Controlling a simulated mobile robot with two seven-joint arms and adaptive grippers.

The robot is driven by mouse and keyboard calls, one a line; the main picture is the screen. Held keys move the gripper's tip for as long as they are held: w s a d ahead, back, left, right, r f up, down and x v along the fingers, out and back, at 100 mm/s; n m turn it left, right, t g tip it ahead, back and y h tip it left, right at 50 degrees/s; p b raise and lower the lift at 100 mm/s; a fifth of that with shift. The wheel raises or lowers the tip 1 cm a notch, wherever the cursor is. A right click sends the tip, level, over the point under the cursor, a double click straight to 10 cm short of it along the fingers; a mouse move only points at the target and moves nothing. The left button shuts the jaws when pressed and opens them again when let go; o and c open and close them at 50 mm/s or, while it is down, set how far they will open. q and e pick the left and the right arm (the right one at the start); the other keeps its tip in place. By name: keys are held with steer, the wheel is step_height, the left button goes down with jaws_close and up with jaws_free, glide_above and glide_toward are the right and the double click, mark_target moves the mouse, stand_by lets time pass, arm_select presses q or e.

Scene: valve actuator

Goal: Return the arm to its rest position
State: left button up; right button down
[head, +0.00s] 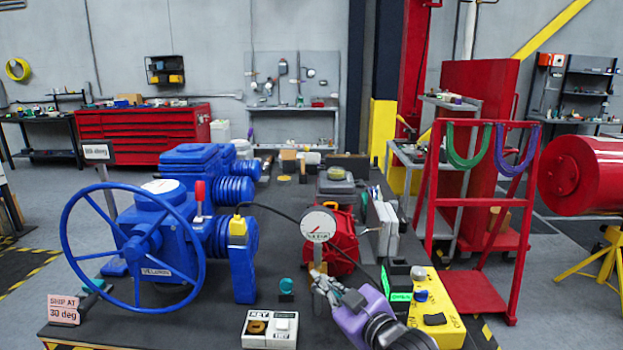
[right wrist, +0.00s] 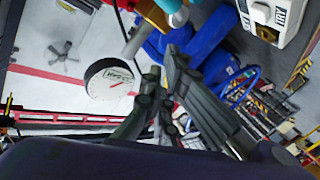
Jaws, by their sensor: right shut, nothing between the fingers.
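My right gripper (head: 322,278) is at the front middle of the bench in the head view, on my purple and black arm. Its fingers are shut with nothing between them. In the right wrist view the closed fingers (right wrist: 165,72) point up the picture. The blue valve actuator (head: 165,228) with its large handwheel stands left of the gripper, clearly apart from it. A round white dial gauge (head: 318,224) appears just above the fingertips; it also shows left of the fingers in the wrist view (right wrist: 108,80). My left gripper is not in view.
A white key box (head: 270,328) lies left of my right arm. A yellow control box (head: 434,308) with a green-lit display (head: 398,296) stands close to its right. A red pump-like unit (head: 335,252) is behind the gripper. A red rack (head: 470,215) stands right.

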steer(key=s+d+f+m+g+h+p, duration=0.1)
steer(key=s+d+f+m+h, duration=0.4)
steer(key=s+f, duration=0.6)
steer(key=s+d+f+m+g+h, duration=0.1)
steer(key=s+d+f+m, duration=0.2)
steer(key=s+d+f, duration=0.55)
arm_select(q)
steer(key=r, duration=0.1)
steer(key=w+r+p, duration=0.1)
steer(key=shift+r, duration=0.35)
arm_select(e)
steer(key=s+d+f+m+g, duration=0.1)
steer(key=s+f, duration=0.4)
steer(key=s, duration=0.3)
steer(key=s+f+m+g+h, duration=0.1)
steer(key=s+f, duration=0.4)
steer(key=s, duration=0.2)
steer(key=s+d+f+g+h, duration=0.1)
steer(key=s+f, duration=0.4)
steer(key=s, duration=0.3)
steer(key=shift+s+d+m+g, duration=0.3)
steer(key=shift+d+m, duration=0.05)
steer(key=shift+m, duration=0.05)
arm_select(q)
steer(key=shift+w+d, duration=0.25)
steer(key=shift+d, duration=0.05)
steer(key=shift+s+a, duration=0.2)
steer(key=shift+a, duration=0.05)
